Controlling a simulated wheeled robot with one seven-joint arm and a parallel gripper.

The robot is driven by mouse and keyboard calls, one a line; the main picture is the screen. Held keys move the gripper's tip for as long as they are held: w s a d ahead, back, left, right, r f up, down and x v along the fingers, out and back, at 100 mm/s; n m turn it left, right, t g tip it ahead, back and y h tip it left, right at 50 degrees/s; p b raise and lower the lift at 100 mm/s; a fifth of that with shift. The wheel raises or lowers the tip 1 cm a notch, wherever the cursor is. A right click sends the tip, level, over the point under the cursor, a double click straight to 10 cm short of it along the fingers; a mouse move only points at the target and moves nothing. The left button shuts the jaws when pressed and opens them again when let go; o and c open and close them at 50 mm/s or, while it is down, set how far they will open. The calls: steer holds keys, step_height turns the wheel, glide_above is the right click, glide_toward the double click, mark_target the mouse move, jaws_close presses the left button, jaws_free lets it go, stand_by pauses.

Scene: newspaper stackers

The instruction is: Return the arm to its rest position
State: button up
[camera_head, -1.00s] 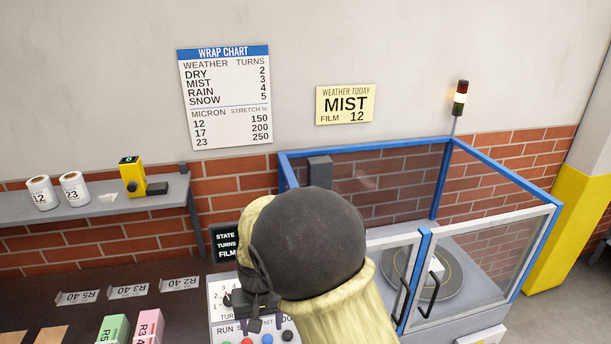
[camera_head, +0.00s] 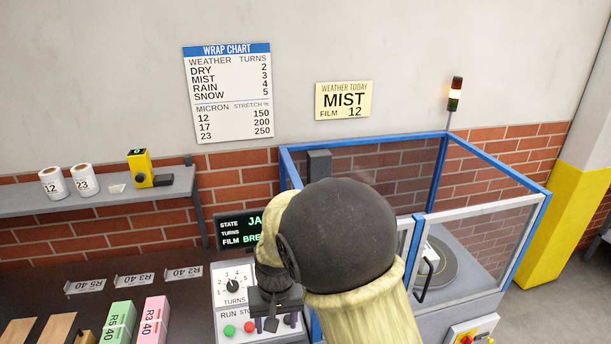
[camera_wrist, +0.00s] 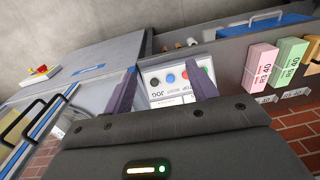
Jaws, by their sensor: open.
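My gripper (camera_head: 268,322) is at the lower middle of the head view, over the control panel (camera_head: 232,272) with its turns dial and coloured buttons. My dark round arm joint and yellow arm hide part of the panel and display. In the wrist view the two fingers (camera_wrist: 165,75) are spread apart with nothing between them. The panel's JOG button area (camera_wrist: 168,82) shows beyond them. The display (camera_head: 232,231) reads STATE "JA…" and FILM "BRE…", the rest hidden.
The blue-framed wrapper enclosure (camera_head: 365,143) stands close at the right of my arm. A shelf (camera_head: 115,197) with two film rolls is at left. Green (camera_head: 118,320) and pink (camera_head: 152,318) bundles stand on the dark table. A red-knobbed yellow switch (camera_head: 468,338) is at lower right.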

steer(key=s+d+r+m+t+b, duration=0.1)
steer(key=s+d, duration=0.3)
steer(key=d, duration=0.7)
steer(key=s+d+r+m+t+b, duration=0.1)
steer(key=s+d, duration=0.4)
steer(key=d, duration=0.5)
steer(key=shift+d+r+m+h, duration=0.25)
steer(key=shift+d+m+h, duration=0.05)
steer(key=shift+d, duration=0.05)
steer(key=shift+w, duration=0.1)
